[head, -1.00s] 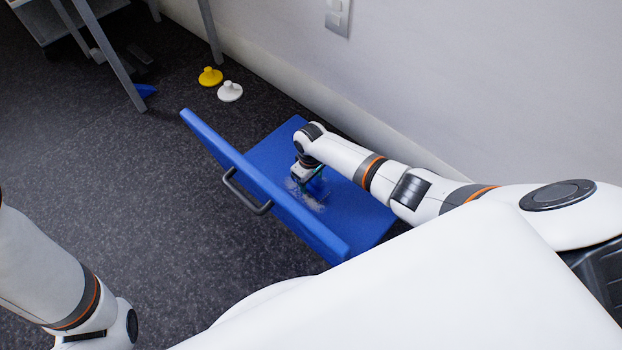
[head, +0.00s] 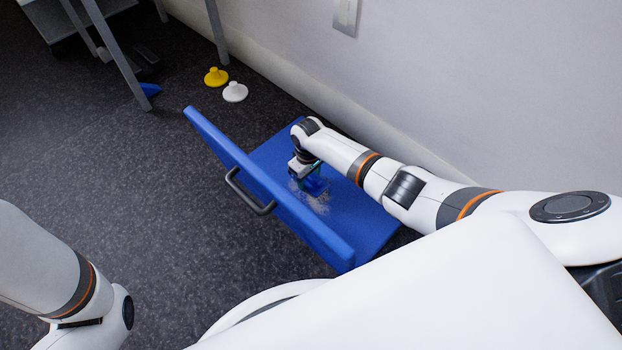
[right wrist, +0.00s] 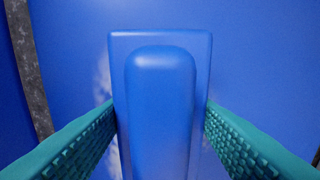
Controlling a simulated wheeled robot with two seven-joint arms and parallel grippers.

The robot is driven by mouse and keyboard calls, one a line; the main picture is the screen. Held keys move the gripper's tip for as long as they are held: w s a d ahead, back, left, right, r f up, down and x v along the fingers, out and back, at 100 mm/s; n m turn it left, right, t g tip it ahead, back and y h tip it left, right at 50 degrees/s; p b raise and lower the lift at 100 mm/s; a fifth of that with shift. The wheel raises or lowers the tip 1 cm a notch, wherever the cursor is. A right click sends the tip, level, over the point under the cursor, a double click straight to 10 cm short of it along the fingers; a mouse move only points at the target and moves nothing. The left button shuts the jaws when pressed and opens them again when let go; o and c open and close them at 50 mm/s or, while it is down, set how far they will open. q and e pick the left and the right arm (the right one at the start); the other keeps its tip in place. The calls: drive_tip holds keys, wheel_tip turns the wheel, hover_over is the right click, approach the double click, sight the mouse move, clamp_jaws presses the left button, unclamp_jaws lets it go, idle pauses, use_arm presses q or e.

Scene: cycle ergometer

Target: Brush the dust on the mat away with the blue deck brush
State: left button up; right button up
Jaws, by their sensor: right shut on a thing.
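The blue mat (head: 362,222) is folded, with one panel flat on the floor and the other panel (head: 232,160) standing up at a slant, a black handle (head: 246,192) on its outer face. A pale patch of dust (head: 318,206) lies on the flat panel. My right gripper (head: 312,178) is over this panel, shut on the blue deck brush (head: 318,187). In the right wrist view the brush (right wrist: 160,100) sits between the two teal fingers, with pale dust showing beside it. Its bristles are hidden. My left arm shows at the lower left; its gripper is out of view.
A yellow cone-like piece (head: 215,77) and a white one (head: 235,92) stand on the dark floor beyond the mat. Metal legs (head: 118,60) rise at the upper left. The wall (head: 450,80) runs close along the mat's right side. The floor at left is clear.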

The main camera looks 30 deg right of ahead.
drive_tip(key=shift+w+a, duration=0.15)
drive_tip(key=shift+w, duration=0.25)
drive_tip(key=shift+w+a+f+b, duration=0.15)
drive_tip(key=shift+w+a+b, duration=0.1)
drive_tip(key=shift+w+b, duration=0.5)
drive_tip(key=shift+w+a, duration=0.1)
